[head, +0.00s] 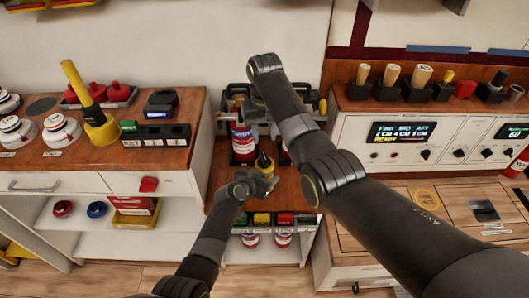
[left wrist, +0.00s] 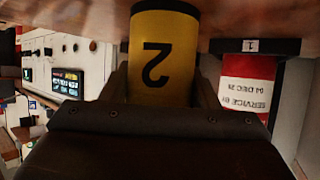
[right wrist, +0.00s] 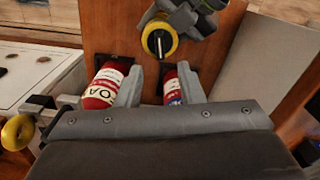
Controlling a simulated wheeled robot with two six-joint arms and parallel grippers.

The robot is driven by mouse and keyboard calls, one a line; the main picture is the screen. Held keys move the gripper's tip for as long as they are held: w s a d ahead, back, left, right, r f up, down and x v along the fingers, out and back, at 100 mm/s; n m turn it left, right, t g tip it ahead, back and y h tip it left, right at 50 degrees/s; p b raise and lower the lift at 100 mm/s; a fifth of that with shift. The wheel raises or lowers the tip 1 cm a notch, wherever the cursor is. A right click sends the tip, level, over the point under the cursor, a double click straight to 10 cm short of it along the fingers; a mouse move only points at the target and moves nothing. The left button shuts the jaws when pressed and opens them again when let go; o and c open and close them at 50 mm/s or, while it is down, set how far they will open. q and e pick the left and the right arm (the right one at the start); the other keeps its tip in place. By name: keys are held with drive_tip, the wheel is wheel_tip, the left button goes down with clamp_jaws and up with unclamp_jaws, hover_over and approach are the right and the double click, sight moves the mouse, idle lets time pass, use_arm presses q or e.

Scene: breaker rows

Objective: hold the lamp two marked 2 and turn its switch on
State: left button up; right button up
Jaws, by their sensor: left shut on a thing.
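The lamp (left wrist: 163,50), a yellow cylinder marked 2, fills the upper middle of the left wrist view; the 2 is upside down there. My left gripper (head: 262,178) is shut on it, with a finger on each side. In the right wrist view, the lamp (right wrist: 158,40) shows its dark end with a thin pale mark, perhaps the switch; I cannot tell the switch's position. My right gripper (right wrist: 162,72) is open and empty, its fingers apart and pointing toward the lamp. In the head view my right arm hides much of that gripper.
Red extinguishers stand close by, one (head: 242,138) in the head view and another (right wrist: 172,88) in the right wrist view. A panel with displays (head: 402,133) is at right. Coloured blocks (head: 262,219) sit below.

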sight(264, 156)
wheel_tip(264, 156, down, 8)
idle(0.4)
clamp_jaws()
